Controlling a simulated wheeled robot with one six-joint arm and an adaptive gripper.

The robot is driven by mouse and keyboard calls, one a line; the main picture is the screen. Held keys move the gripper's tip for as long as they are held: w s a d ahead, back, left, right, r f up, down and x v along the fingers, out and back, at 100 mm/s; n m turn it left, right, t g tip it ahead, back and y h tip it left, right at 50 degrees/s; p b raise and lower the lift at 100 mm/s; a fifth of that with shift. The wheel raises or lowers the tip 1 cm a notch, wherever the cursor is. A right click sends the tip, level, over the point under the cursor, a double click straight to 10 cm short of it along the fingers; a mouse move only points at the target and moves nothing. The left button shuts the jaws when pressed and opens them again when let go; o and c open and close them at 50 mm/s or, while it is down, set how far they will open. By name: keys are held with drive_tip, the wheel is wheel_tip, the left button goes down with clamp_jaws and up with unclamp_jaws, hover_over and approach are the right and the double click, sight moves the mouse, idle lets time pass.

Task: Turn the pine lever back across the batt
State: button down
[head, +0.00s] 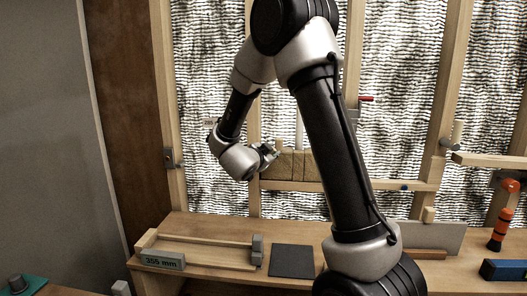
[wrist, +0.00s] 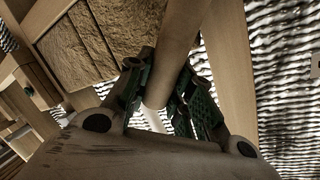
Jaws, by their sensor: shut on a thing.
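In the wrist view, a smooth pale wooden bar, which looks like the pine lever (wrist: 178,45), runs from the top edge down between my fingers. My gripper (wrist: 162,92) is shut on it, with a green pad on each side. The brown, rough batt (wrist: 110,35) lies to the left of the lever in that view. In the head view, my gripper (head: 270,154) is at the left end of the batt (head: 297,164), in the framed wall. The lever is too small or hidden to make out there.
A wooden rail (head: 350,185) crosses below the batt, between upright studs (head: 440,110). A red-handled valve (head: 365,99) is on the wall to the right. The bench below carries a wooden jig marked 355 mm (head: 205,243), a dark mat (head: 292,261) and an orange-and-black tool (head: 499,229).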

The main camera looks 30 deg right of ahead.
drive_tip(key=d+f+m, duration=0.1)
drive_tip(key=s+f+m+y, duration=0.1)
drive_tip(key=f, duration=0.1)
drive_tip(key=s+d+f+m+y, duration=0.1)
drive_tip(key=m, duration=0.1)
drive_tip(key=shift+d+f, duration=0.15)
drive_tip(key=shift+d, duration=0.15)
drive_tip(key=shift+d+f+m+t+y, duration=0.2)
drive_tip(key=shift+f+m+t+y, duration=0.15)
drive_tip(key=shift+f+m, duration=0.35)
drive_tip(key=shift+s+d+f+m+t+y, duration=0.1)
drive_tip(key=shift+f+m+t+y, duration=0.25)
drive_tip(key=shift+f+m, duration=0.85)
drive_tip(key=shift+f, duration=0.15)
drive_tip(key=c, duration=1.3)
unclamp_jaws()
drive_tip(key=shift+o, duration=0.3)
